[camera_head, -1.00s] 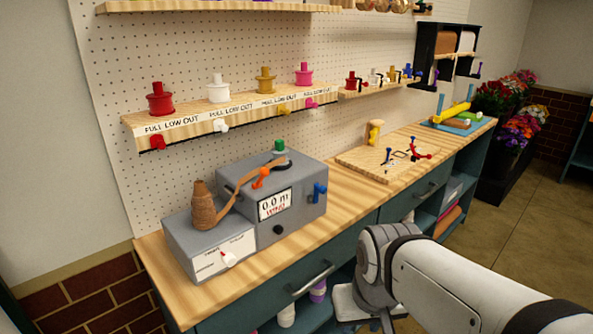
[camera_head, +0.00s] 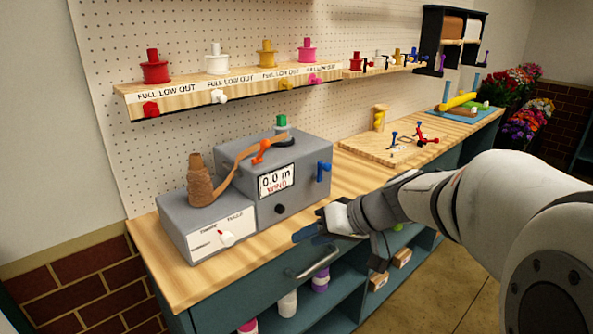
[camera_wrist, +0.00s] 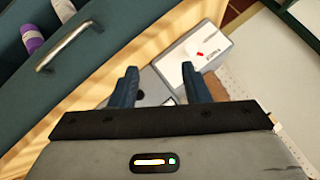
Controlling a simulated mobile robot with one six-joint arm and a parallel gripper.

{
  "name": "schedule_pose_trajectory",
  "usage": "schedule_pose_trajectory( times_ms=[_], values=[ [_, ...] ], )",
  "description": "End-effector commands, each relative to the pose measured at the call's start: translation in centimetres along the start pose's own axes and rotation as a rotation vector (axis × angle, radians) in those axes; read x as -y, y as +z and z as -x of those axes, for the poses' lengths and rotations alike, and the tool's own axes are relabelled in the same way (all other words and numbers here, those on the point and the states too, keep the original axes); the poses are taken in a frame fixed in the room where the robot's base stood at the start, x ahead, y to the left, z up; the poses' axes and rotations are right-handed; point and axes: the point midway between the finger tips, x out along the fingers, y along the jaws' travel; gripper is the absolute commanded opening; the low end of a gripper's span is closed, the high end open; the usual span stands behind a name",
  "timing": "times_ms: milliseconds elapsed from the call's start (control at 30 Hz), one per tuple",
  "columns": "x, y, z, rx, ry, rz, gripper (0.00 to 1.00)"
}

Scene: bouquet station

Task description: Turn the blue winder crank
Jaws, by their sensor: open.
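The blue winder crank (camera_head: 323,171) sticks out of the right part of the front of the grey winder box (camera_head: 303,157). The box's display (camera_head: 276,181) reads 0.0 m with red lettering below. My gripper (camera_head: 312,232) is in front of the counter edge, below and apart from the crank. In the wrist view my gripper (camera_wrist: 160,85) shows two blue fingers spread apart with nothing held between them. The grey box shows beyond the fingers there, and I cannot make out the crank in that view.
A lower grey box (camera_head: 208,226) with a red-tipped white knob and a brown ribbon spool (camera_head: 199,182) stands left of the winder. A drawer handle (camera_head: 314,262) is below my gripper. A wooden board (camera_head: 405,148) with small coloured levers lies to the right.

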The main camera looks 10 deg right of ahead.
Motion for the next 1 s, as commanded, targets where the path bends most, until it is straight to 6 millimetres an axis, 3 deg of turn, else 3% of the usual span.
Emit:
schedule_pose_trajectory(
  times_ms=[33, 200, 300, 433, 633, 1000],
  values=[
    [-2.0, -1.7, -1.1, -0.091, -0.044, 0.025, 0.43],
    [-6.7, -8.9, -0.4, -0.431, -0.106, 0.159, 0.43],
    [-9.4, -11.9, 0.9, -0.599, -0.086, 0.223, 0.43],
    [-12.1, -14.3, 2.4, -0.742, -0.042, 0.278, 0.43],
    [-13.0, -16.1, 2.8, -0.812, -0.014, 0.308, 0.43],
    [-12.2, -20.1, -1.1, -0.809, -0.016, 0.308, 0.43]
  ],
)
